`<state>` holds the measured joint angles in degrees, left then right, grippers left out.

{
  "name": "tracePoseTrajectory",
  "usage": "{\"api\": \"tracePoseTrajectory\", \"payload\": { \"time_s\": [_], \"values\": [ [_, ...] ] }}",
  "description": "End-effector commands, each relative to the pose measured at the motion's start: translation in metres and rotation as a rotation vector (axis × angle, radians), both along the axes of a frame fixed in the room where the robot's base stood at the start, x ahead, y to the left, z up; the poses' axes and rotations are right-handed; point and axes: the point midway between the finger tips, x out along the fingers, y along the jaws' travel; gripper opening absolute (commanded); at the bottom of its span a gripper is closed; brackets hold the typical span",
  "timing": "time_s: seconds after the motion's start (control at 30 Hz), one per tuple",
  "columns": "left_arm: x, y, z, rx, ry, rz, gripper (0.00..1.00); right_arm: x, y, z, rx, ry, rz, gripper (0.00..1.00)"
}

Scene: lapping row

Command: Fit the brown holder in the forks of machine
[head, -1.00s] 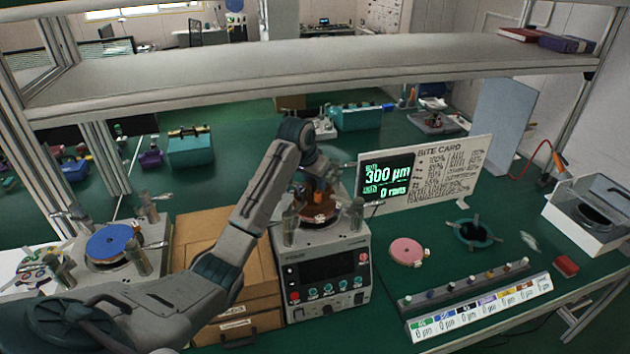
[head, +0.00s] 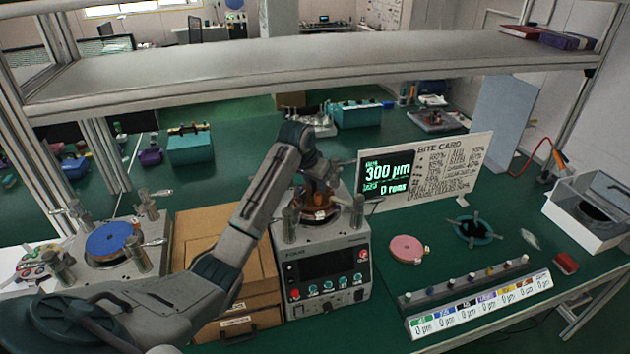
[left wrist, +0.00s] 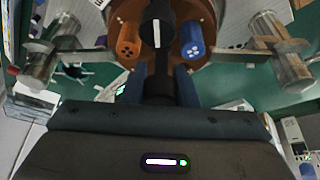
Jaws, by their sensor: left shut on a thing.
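The brown holder (head: 320,215) is a round disc over the top of the middle machine (head: 327,270), between its upright metal fork posts. My left gripper (head: 319,188) is above the holder and shut on it. In the left wrist view the brown holder (left wrist: 205,14) shows at the top edge, with an orange knob and a blue knob beside my gripper (left wrist: 158,75). A metal fork post (left wrist: 60,48) stands on each side of it. I cannot tell whether the holder touches the machine or is seated in the forks. My right gripper is not in view.
A second machine with a blue disc (head: 108,239) stands at left, beside cardboard boxes (head: 225,260). A pink disc (head: 405,249), a dark teal ring (head: 474,232) and a rack of coloured knobs (head: 465,285) lie at right. The sign (head: 425,172) stands behind; a shelf (head: 300,75) crosses above.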

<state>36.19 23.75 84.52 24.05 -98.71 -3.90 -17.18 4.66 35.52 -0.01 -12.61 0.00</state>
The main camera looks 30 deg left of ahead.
Motion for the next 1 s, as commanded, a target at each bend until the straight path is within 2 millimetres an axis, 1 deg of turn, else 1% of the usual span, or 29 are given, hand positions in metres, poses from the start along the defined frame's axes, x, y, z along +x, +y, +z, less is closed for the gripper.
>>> {"api": "tracePoseTrajectory", "payload": {
  "time_s": [0.2,0.23,0.33,0.57,0.7,0.77,0.87,1.0],
  "values": [
    [0.0,0.0,-0.005,0.0,-0.002,0.0,0.0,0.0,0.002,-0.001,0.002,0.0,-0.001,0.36],
    [0.0,0.0,-0.004,0.0,-0.002,0.0,0.32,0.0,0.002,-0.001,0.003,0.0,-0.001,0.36],
    [0.0,0.0,-0.004,0.0,-0.002,0.0,0.52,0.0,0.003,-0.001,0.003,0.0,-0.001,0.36],
    [0.0,0.0,-0.006,0.0,0.001,0.0,0.52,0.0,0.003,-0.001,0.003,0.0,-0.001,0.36],
    [-0.002,0.0,-0.002,0.0,0.0,0.0,0.52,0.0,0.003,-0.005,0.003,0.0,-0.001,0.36],
    [-0.004,0.0,0.004,0.0,-0.003,0.0,0.52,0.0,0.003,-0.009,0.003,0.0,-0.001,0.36],
    [-0.011,0.001,0.019,0.003,-0.004,0.0,0.52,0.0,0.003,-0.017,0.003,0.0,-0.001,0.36],
    [-0.022,0.001,0.046,0.003,-0.006,0.0,0.52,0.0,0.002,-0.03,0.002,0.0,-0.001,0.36]
  ]
}}
